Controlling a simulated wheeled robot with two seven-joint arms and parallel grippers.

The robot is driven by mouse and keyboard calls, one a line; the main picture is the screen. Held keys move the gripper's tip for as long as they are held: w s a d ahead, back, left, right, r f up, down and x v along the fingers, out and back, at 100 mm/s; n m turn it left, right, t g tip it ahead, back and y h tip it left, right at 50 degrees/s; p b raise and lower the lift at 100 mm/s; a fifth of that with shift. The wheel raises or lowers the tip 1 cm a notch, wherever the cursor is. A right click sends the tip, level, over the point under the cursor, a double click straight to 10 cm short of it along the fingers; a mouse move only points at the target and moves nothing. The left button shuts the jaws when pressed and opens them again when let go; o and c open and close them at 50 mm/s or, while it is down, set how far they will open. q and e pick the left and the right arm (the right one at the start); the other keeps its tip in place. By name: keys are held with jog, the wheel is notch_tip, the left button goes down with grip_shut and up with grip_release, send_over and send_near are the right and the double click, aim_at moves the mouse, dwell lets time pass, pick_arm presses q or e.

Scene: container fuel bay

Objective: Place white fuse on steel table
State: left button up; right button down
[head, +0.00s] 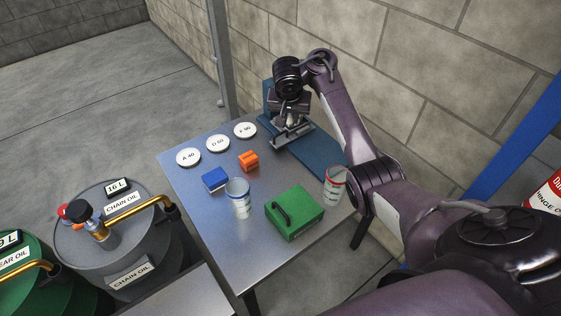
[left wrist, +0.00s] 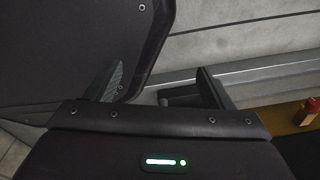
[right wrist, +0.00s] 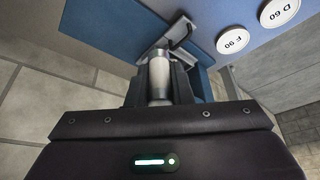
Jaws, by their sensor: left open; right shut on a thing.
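My right gripper (head: 290,114) is shut on the white fuse (right wrist: 159,72), a pale cylinder with metal ends, seen in the right wrist view. The fuse is between the fingers, close to a metal bracket (right wrist: 180,32) on a blue panel (right wrist: 118,28). I cannot tell whether fuse and bracket touch. In the head view the fuse is not clearly visible under the gripper. The steel table (head: 235,258) is in the middle, with bare grey top at its front left. My left gripper (left wrist: 158,88) is open and empty in the left wrist view, outside the head view.
On the table are three white discs (head: 218,144), an orange block (head: 249,161), a blue block (head: 214,180), a blue-rimmed cup (head: 238,198), a green box (head: 294,212) and a red-rimmed cup (head: 335,186). A grey chain oil drum (head: 80,245) stands left. A brick wall (head: 430,80) is behind.

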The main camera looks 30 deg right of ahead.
aim_at(291, 124)
notch_tip(291, 124, down, 3)
jog(key=shift+s+f+b, duration=0.1)
jog(key=shift+b, duration=0.65)
notch_tip(291, 124, down, 2)
jog(key=shift+f+b, duration=0.15)
jog(key=shift+b, duration=0.55)
notch_tip(291, 124, down, 10)
jog(key=b, duration=0.4)
notch_tip(291, 124, down, 3)
jog(key=shift+f+b, duration=0.1)
jog(key=shift+b, duration=0.9)
jog(key=shift+f, duration=0.25)
pick_arm(q)
jog(key=w+d+r, duration=0.1)
jog(key=w, duration=0.6)
jog(key=w+d+r, duration=0.2)
jog(key=w, duration=0.6)
jog(key=shift+w+d+t, duration=0.3)
jog(key=shift+t, duration=0.1)
pick_arm(e)
jog(key=shift+a, duration=0.1)
